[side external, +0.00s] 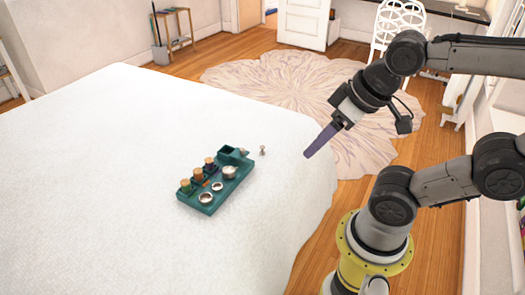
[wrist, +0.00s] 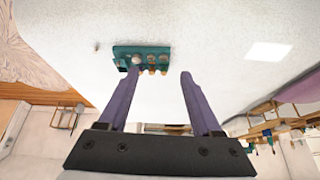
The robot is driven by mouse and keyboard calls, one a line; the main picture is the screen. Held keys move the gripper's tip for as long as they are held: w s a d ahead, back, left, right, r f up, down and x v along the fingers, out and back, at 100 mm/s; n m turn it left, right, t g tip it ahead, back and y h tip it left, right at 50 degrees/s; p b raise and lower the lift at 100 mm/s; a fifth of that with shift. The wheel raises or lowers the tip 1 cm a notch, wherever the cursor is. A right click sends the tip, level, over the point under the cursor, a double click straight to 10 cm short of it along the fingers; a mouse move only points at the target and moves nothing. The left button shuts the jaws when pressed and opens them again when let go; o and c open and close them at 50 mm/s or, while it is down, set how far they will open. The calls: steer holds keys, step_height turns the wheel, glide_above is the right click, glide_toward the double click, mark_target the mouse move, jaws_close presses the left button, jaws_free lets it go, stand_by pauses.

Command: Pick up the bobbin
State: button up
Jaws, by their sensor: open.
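A small greyish-metal piece (side external: 262,150), likely the bobbin but too small to be sure, stands alone on the white bed just right of a teal tray (side external: 209,208). In the wrist view it is a small dark speck (wrist: 97,47) left of the tray (wrist: 121,49). The tray holds several colored spools, a rounded silver piece (side external: 229,172) and two silver rings (side external: 205,197). My gripper (side external: 307,155), with purple fingers, is right of the small piece and above the bed's edge. Its fingers are apart and empty in the wrist view (wrist: 160,73).
The white bed (side external: 100,170) is mostly clear around the tray. Its right edge drops to the wooden floor below my gripper. A round patterned rug (side external: 290,80), a white chair (side external: 398,22) and a small wooden shelf (side external: 177,28) stand farther off.

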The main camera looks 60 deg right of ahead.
steer(key=w+d+r+m+h, duration=0.1)
steer(key=w+d+r+m, duration=0.1)
steer(key=w+r+m, duration=0.3)
steer(key=w+d+r+m, duration=0.1)
steer(key=w+r, duration=0.2)
steer(key=w, duration=0.5)
steer(key=w+d+f+m, duration=0.1)
steer(key=w+d+m, duration=0.15)
steer(key=w, duration=0.25)
steer(key=w+d+m, duration=0.1)
steer(key=w+d, duration=0.2)
steer(key=w, duration=0.2)
steer(key=m+g, duration=0.5)
steer(key=m, duration=0.1)
glide_above(262, 147)
steer(key=a, duration=0.1)
steer(key=shift+n, duration=0.25)
step_height(262, 147, down, 36)
steer(key=shift+s, duration=0.15)
steer(key=shift+d+f, duration=0.15)
steer(key=shift+f, duration=0.9)
steer(key=shift+d+f, duration=0.2)
steer(key=shift+f, duration=0.85)
steer(key=shift+d+f, duration=0.15)
steer(key=shift+f, duration=0.9)
jaws_close()
